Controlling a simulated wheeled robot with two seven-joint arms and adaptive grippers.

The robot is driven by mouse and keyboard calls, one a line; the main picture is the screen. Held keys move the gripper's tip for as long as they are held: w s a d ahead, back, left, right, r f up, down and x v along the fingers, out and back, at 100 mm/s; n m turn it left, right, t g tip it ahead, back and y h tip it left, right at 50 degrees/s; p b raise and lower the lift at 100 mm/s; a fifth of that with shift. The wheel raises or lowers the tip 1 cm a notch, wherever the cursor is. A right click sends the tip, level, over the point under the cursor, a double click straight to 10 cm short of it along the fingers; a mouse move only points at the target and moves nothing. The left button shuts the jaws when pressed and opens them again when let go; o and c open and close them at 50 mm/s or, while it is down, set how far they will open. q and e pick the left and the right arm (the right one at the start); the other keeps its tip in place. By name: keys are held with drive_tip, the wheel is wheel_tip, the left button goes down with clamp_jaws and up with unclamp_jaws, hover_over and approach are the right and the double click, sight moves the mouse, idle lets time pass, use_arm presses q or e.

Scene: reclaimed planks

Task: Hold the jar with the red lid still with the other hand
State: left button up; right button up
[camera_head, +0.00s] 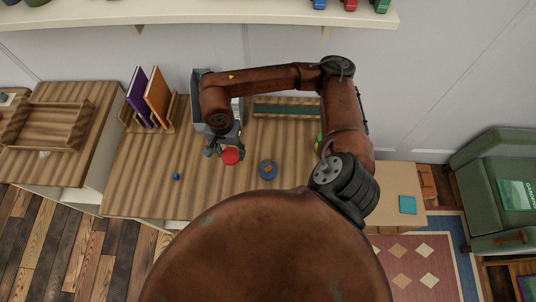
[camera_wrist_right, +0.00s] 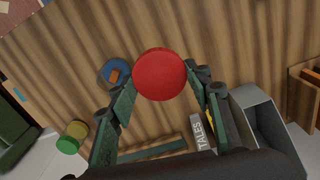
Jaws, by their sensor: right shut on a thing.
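The jar with the red lid (camera_head: 231,156) stands on the wooden table; from above I see mainly its lid. My right gripper (camera_head: 222,150) is at the jar, just behind its lid in the head view. In the right wrist view, the round red lid (camera_wrist_right: 160,75) lies between the two green fingers of my right gripper (camera_wrist_right: 162,88), which is shut on the jar. The jar's body is hidden under the lid. My left gripper is not in view.
A blue dish (camera_head: 267,163) with a brown block is close to the jar. A small blue ball (camera_head: 176,176) lies left. An orange book (camera_head: 157,97) and a purple book (camera_head: 137,94) stand in a rack. A grey box (camera_wrist_right: 262,115) stands beside my right gripper.

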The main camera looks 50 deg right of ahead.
drive_tip(key=n, duration=0.2)
drive_tip(key=w+r+n, duration=0.1)
drive_tip(key=n, duration=0.1)
drive_tip(key=w+r+n, duration=0.1)
drive_tip(key=n, duration=0.1)
drive_tip(key=shift+a+r, duration=0.1)
drive_tip(key=shift+a, duration=0.25)
drive_tip(key=n, duration=0.1)
drive_tip(key=r+n, duration=0.1)
drive_tip(key=n, duration=0.1)
drive_tip(key=w+n, duration=0.1)
drive_tip(key=n, duration=0.1)
drive_tip(key=shift+a+r, duration=0.2)
drive_tip(key=shift+r, duration=0.05)
